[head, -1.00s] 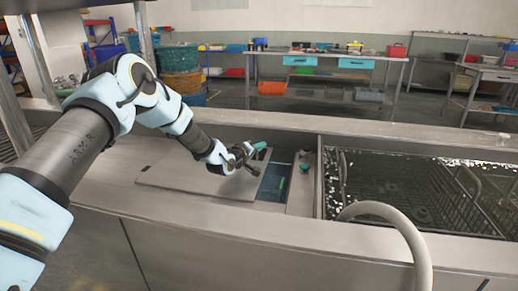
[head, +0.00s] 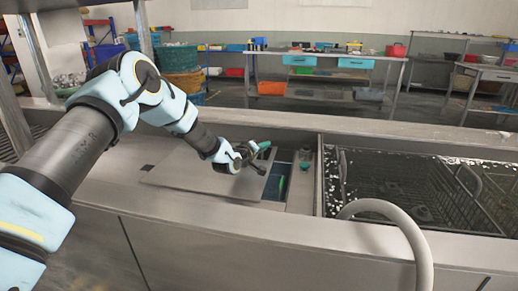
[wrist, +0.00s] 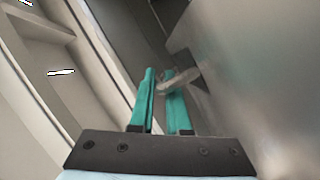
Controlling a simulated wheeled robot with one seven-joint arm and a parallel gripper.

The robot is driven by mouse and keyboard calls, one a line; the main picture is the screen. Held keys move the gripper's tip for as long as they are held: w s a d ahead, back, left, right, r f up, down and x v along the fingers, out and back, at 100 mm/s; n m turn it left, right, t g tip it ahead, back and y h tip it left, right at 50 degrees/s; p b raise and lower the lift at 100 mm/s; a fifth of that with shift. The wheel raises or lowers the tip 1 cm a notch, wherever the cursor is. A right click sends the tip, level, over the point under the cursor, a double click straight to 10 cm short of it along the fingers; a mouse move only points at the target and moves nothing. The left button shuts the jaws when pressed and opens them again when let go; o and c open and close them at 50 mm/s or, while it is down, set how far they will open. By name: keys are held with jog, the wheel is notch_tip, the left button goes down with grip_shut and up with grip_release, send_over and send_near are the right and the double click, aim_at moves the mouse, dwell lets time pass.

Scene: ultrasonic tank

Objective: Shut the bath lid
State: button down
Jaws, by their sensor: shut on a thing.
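The bath lid (head: 195,182) is a flat grey metal panel lying over the left part of the bath opening (head: 277,182). A narrow dark strip of opening shows past its right edge. My gripper (head: 262,151) is above the lid's right end, with teal fingers. In the wrist view, the fingers (wrist: 160,80) are shut on a pale metal handle (wrist: 184,80) beside the lid surface (wrist: 255,60). The handle is partly hidden by the fingers.
A metal counter surrounds the bath. A basket tank (head: 395,190) lies to the right, with a thick grey hose (head: 400,222) curving in front. Small control knobs (head: 304,166) sit on the strip between them. Benches stand far behind.

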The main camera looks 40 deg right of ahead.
jog(key=s+d+b, duration=0.2)
jog(key=s+d, duration=0.2)
jog(key=s, duration=0.2)
jog(key=shift+s+d, duration=0.15)
jog(key=shift+s, duration=0.25)
jog(key=c, duration=1.2)
grip_release()
jog(key=shift+s, duration=0.15)
jog(key=shift+f, duration=0.1)
jog(key=shift+w+b+v, duration=0.2)
jog(key=shift+b+v, duration=0.7)
jog(key=shift+v, duration=4.5)
